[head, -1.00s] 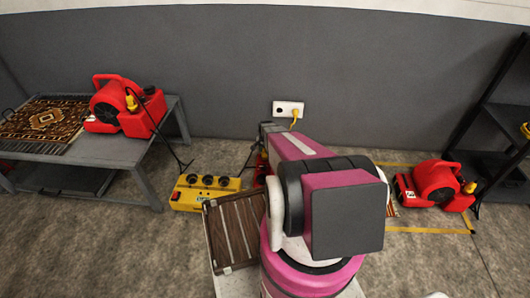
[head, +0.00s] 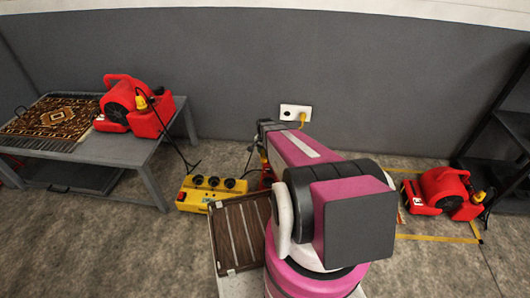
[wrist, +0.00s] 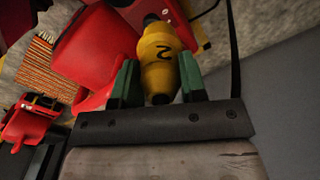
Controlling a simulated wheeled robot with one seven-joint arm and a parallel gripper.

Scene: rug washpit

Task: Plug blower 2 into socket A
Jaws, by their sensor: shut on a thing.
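My gripper (wrist: 158,82) has green fingers shut on a yellow plug (wrist: 158,52) marked 2 in the wrist view. In the head view my arm hides the gripper's fingers and the plug, and a little red shows behind the arm. A yellow socket box (head: 196,203) with several dark round sockets stands on the floor left of my arm. I cannot read a letter on any socket.
A red blower (head: 134,108) and a patterned rug (head: 57,118) are on a grey table (head: 125,152) at left. Another red blower (head: 440,190) stands at right by a dark shelf (head: 512,125). Carpet is open at front left.

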